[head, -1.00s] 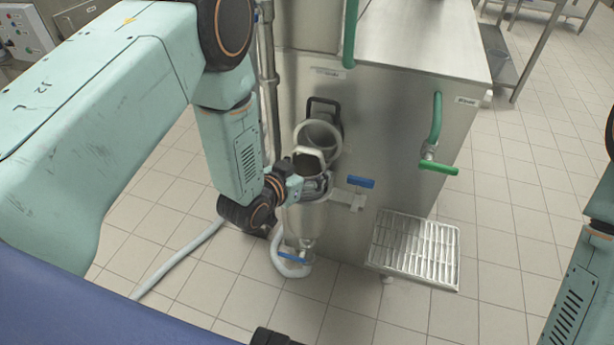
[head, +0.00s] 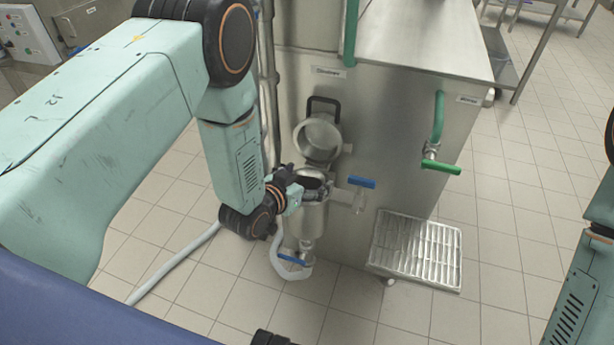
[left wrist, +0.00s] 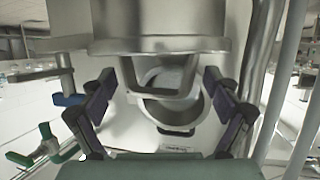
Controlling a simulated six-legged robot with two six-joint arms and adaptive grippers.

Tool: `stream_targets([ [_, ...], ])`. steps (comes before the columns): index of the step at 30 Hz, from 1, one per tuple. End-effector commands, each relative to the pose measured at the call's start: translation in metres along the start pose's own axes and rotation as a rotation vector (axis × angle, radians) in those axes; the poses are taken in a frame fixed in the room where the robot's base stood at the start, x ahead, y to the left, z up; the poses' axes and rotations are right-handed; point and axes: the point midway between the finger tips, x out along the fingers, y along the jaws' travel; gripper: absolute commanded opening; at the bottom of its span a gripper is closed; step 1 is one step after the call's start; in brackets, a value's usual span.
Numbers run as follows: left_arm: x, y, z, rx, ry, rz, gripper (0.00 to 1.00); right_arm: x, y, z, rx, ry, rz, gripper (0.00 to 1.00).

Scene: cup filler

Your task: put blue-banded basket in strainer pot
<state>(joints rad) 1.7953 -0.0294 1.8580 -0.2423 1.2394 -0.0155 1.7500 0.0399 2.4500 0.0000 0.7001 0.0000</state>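The metal strainer pot (head: 313,225) stands against the steel tank's front with its round lid (head: 319,140) swung open. In the left wrist view, which looks upside down, the pot's rim (left wrist: 160,45) is at the top. A metal bail handle (left wrist: 160,92), apparently the basket's, projects from the pot's mouth. The basket's body seems to be inside the pot; no blue band shows. My left gripper (head: 290,188) is beside the pot's rim. In the wrist view its fingers (left wrist: 160,98) are spread wide on both sides of the handle, apart from it.
A blue-handled valve (head: 361,182) sits right of the pot, and another blue handle (head: 293,260) is below it. A drain grate (head: 415,250) juts out at the right. A pale hose (head: 180,262) lies on the tiled floor. Green-handled pipework (head: 440,167) is on the tank.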

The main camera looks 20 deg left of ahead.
Motion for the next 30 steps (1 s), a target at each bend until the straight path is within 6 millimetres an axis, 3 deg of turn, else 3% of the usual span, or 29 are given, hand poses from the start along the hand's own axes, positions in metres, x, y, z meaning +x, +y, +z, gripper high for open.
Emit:
stream_targets([
  [11, 0.0, 0.0, -0.001, 0.0, 0.0, 0.0, 0.98, 0.0, 0.0, 0.0, 0.0, 0.0, 0.0, 0.37],
  [16, -0.005, 0.0, -0.012, 0.0, 0.0, 0.0, 0.98, -0.009, 0.0, 0.0, 0.0, 0.0, 0.0, 0.37],
  [30, -0.098, 0.0, -0.011, -0.003, -0.002, -0.002, 0.98, -0.028, 0.0, 0.0, 0.0, 0.0, 0.0, 0.37],
])
